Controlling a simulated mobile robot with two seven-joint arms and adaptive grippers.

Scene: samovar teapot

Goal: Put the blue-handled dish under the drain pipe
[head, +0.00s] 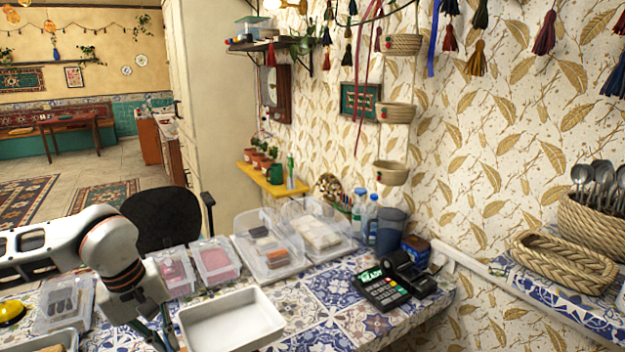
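My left gripper (158,338) hangs at the bottom left, fingers down, beside the left wall of a white rectangular tray. Its fingertips are partly cut off by the bottom edge, so I cannot tell whether it is open or shut. My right gripper is not in view. I see no blue-handled dish and cannot make out a drain pipe. A white pipe-like rail (462,262) runs along the wall at the right, but I cannot tell what it is.
The white tray (267,308) stands on the tiled counter (335,290). Clear plastic boxes (268,252) line its back edge. A card terminal (383,290), bottles (369,218) and a dark jug (391,230) stand to the right. Woven baskets (565,262) sit on the right counter.

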